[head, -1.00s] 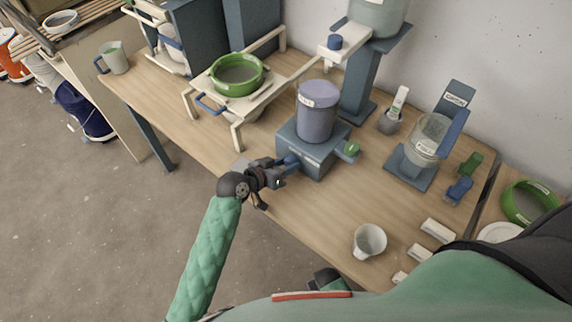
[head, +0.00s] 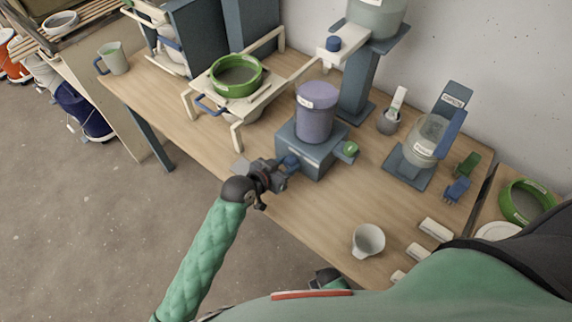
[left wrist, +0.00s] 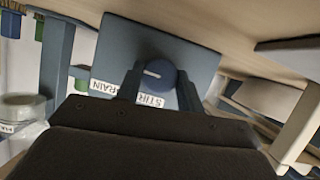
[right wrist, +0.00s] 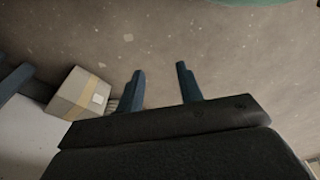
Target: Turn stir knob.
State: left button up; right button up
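The blue round stir knob (left wrist: 158,76) with a white pointer line sits on the front of the grey-blue stirrer box (head: 313,146). Upside-down labels reading "STIR" (left wrist: 150,101) and "...RAIN" show beside it. The knob also shows in the head view (head: 290,161). My left gripper (left wrist: 160,84) has one finger on each side of the knob; its fingers are apart, and I cannot tell if they touch it. A purple bucket (head: 316,116) stands on the box. My right gripper (right wrist: 161,75) is open and empty, above the floor.
A white cup (head: 368,241) and white blocks (head: 437,229) lie at the table's front right. A green knob (head: 350,149) is on the box's right side. A stand with a green-rimmed bowl (head: 236,76) is left. A carton (right wrist: 78,94) is on the floor.

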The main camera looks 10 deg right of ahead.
pick_arm(q)
jog(key=o, duration=0.4)
jog(key=shift+o, duration=0.2)
jog(key=shift+s+a, duration=0.15)
jog(key=shift+a, duration=0.15)
jog(key=b+v, duration=0.2)
jog(key=v, duration=0.3)
jog(key=shift+s+a+r, duration=0.15)
jog(key=shift+a, duration=0.1)
jog(key=shift+s+a+r, duration=0.35)
jog(key=shift+a+r, duration=0.05)
jog(key=shift+a, duration=0.1)
pick_arm(e)
notch_tip(320, 180, up, 6)
jog(key=a, duration=0.2)
jog(key=shift+g, duration=0.3)
jog(key=shift+f, duration=0.1)
